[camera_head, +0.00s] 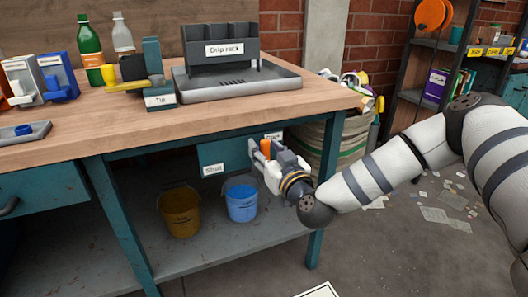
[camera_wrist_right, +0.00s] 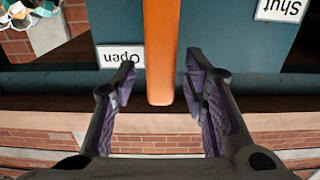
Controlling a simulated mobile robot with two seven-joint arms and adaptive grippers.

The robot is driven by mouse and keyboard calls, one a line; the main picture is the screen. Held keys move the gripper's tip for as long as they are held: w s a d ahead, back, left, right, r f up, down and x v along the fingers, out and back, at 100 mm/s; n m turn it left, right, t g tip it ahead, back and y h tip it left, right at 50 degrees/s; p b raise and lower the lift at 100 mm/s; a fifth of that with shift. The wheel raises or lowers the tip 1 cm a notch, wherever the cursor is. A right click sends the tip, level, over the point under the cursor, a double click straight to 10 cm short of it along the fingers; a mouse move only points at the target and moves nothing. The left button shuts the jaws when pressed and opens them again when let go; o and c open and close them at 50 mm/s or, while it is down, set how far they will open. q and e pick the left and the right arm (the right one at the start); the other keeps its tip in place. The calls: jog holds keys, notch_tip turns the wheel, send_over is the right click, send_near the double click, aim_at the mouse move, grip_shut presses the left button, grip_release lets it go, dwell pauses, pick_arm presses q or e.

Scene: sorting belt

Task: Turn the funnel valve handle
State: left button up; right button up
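An orange handle (camera_head: 265,147) is on a teal panel (camera_head: 225,152) under the workbench top, partly hidden by my right gripper (camera_head: 268,160). In the right wrist view the orange handle (camera_wrist_right: 161,50) runs straight from the top edge to between the fingers of the right gripper (camera_wrist_right: 158,92). These are open on either side of it, with a gap on both sides. The upside-down "Open" label (camera_wrist_right: 120,55) is left of the handle and the "Shut" label (camera_wrist_right: 281,8) far right. "Shut" (camera_head: 213,169) also shows in the head view. No funnel is clearly seen. My left gripper is out of view.
A yellow bucket (camera_head: 181,212) and a blue bucket (camera_head: 241,203) stand on the lower shelf. A drip rack (camera_head: 221,48), bottles and small dispensers stand on the wooden bench top (camera_head: 110,125). A workbench leg (camera_head: 331,155) is just right of my right gripper.

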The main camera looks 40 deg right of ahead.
jog(key=shift+w, duration=0.25)
grip_shut()
